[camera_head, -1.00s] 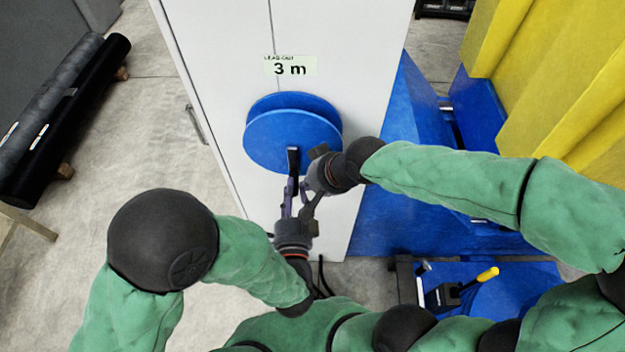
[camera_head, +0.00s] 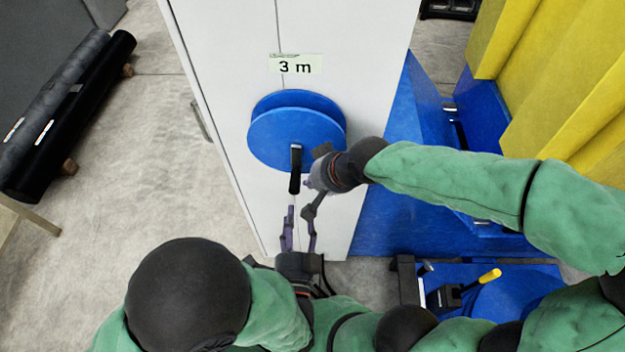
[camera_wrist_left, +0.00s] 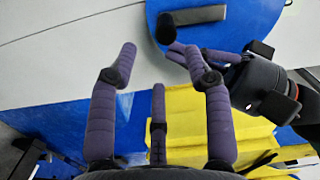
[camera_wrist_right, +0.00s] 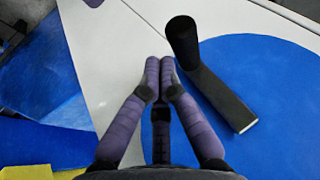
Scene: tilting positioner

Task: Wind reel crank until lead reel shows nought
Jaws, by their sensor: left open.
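The blue reel (camera_head: 275,135) is mounted on the white cabinet's face. A label (camera_head: 295,64) above it reads "3 m". The crank has a grey arm and a black handle (camera_head: 295,181), pointing down from the reel's lower part. The handle also shows in the left wrist view (camera_wrist_left: 165,28) and the right wrist view (camera_wrist_right: 183,38). My left gripper (camera_head: 299,214) is open and empty, just below the handle and apart from it. My right gripper (camera_wrist_right: 160,68) has its fingertips together with nothing visible between them, close beside the handle; contact cannot be told.
The white cabinet (camera_head: 225,60) fills the middle. Blue machine parts (camera_head: 400,190) and a yellow pleated cover (camera_head: 555,90) stand on the right. A lever with a yellow grip (camera_head: 488,276) is at lower right. Black rolls (camera_head: 70,110) lie at left, with clear floor between.

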